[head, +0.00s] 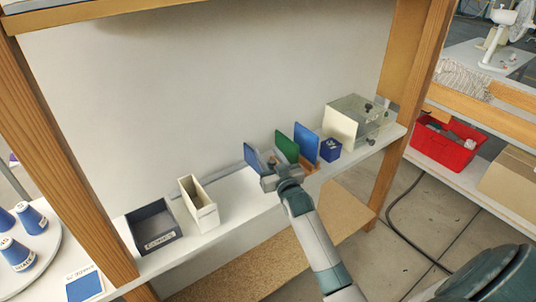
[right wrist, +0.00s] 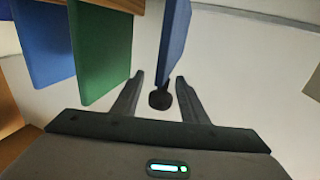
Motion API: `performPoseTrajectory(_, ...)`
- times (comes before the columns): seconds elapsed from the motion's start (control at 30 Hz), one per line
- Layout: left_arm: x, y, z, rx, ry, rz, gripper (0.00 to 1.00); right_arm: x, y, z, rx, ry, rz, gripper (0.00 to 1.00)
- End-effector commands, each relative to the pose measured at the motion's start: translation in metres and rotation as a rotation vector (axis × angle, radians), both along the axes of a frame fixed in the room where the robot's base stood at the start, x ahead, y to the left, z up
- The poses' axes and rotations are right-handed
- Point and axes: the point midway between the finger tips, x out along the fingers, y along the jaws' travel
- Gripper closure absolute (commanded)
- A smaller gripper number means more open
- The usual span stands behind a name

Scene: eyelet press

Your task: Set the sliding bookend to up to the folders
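The sliding bookend, a blue upright plate (head: 251,156), stands on the shelf left of the folders; the right wrist view shows it edge-on with a dark round knob (right wrist: 160,99). A green folder (head: 287,147) and a blue folder (head: 306,143) stand upright to its right in the head view, with a gap between bookend and green folder. The green folder (right wrist: 100,55) and blue folder (right wrist: 43,45) are at left in the right wrist view. My right gripper (head: 268,170) is open, fingers (right wrist: 160,90) on either side of the knob, apparently not gripping. My left gripper is out of view.
On the shelf (head: 240,210) stand a dark open box (head: 153,230) and a white file holder (head: 199,203) to the left. A small blue box (head: 330,150) and a cream-fronted clear case (head: 352,122) stand right. Wooden posts (head: 415,70) frame it.

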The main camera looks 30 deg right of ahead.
Motion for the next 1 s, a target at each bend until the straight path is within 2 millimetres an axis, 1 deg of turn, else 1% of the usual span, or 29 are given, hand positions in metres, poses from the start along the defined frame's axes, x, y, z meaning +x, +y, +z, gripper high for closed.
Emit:
performPoseTrajectory(0.1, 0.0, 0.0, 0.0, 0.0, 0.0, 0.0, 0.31, 0.0, 0.0, 0.0, 0.0, 0.0, 0.0, 0.6)
performPoseTrajectory(0.13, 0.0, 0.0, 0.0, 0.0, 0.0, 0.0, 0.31, 0.0, 0.0, 0.0, 0.0, 0.0, 0.0, 0.65)
performPoseTrajectory(0.17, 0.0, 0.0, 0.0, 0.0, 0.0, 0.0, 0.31, 0.0, 0.0, 0.0, 0.0, 0.0, 0.0, 0.72)
performPoseTrajectory(0.2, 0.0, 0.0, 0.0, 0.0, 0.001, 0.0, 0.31, 0.0, 0.0, 0.0, 0.0, 0.0, 0.0, 0.82)
performPoseTrajectory(0.27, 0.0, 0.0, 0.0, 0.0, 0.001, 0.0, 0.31, 0.0, 0.0, 0.0, 0.0, 0.0, 0.0, 0.96)
performPoseTrajectory(0.3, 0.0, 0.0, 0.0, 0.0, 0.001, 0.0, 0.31, 0.0, 0.0, 0.0, 0.0, 0.0, 0.0, 1.0)
performPoseTrajectory(0.47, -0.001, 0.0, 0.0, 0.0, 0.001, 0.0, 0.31, 0.0, 0.001, 0.0, 0.001, 0.0, 0.0, 1.0)
performPoseTrajectory(0.57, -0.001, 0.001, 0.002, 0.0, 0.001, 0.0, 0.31, -0.001, 0.008, 0.0, 0.003, 0.0, 0.001, 1.0)
performPoseTrajectory(0.67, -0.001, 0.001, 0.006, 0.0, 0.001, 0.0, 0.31, -0.002, 0.022, 0.001, 0.005, 0.0, 0.002, 1.0)
performPoseTrajectory(1.0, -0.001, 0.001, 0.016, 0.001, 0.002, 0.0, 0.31, -0.007, 0.087, 0.0, 0.005, 0.001, 0.001, 1.0)
